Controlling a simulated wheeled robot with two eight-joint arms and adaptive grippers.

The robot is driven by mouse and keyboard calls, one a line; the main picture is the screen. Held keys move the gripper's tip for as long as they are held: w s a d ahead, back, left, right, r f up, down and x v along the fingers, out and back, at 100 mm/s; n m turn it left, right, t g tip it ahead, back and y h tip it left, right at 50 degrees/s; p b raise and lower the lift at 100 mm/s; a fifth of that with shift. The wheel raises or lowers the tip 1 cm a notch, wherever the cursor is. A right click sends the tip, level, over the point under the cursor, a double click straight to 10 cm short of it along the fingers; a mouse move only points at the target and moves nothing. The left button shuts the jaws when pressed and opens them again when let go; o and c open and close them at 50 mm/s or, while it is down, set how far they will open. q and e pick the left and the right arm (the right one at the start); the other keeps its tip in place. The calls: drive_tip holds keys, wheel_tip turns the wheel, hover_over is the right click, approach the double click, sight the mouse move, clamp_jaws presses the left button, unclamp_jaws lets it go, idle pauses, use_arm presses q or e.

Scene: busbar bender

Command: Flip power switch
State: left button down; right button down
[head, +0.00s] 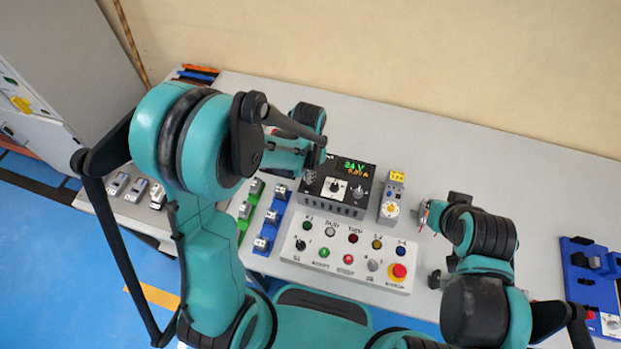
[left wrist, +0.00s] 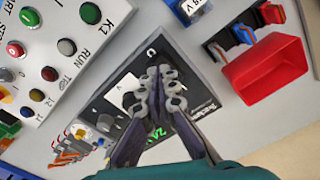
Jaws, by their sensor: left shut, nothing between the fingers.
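My left gripper (head: 314,162) is at the supply's left side in the head view. In the left wrist view its fingers (left wrist: 160,76) are together and empty, over the supply's face. Whether they touch it, I cannot tell. A switch under the fingers is hidden. My right gripper (head: 431,215) is right of the small grey device; its finger opening is unclear.
A white control panel (head: 318,262) with several buttons and a red stop knob (head: 399,271) lies in front. A grey device with a yellow label (head: 391,196) stands right of the supply. A red bin (left wrist: 262,72) is beside the supply. Bare table lies behind.

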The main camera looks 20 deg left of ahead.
use_arm(q)
drive_tip(key=shift+f+b, duration=1)
drive_tip(key=shift+f, duration=0.15)
idle(0.9)
drive_tip(key=shift+r+p, duration=2.5)
drive_tip(key=shift+r, duration=1.1)
drive_tip(key=shift+s+a+r+b, duration=0.1)
drive_tip(key=shift+r+b, duration=0.1)
drive_tip(key=shift+b, duration=0.15)
drive_tip(key=s+a+r+n+t+b, duration=0.2)
drive_tip(key=s+n+t+b, duration=0.1)
drive_tip(key=s+b, duration=0.2)
drive_tip(key=s+a+r+n+t+b, duration=0.2)
drive_tip(key=s+n+t+b, duration=0.1)
drive_tip(key=s+t+b, duration=0.1)
drive_tip(key=shift+s+a+b, duration=0.25)
drive_tip(key=shift+s+b, duration=0.1)
drive_tip(key=shift+s, duration=0.2)
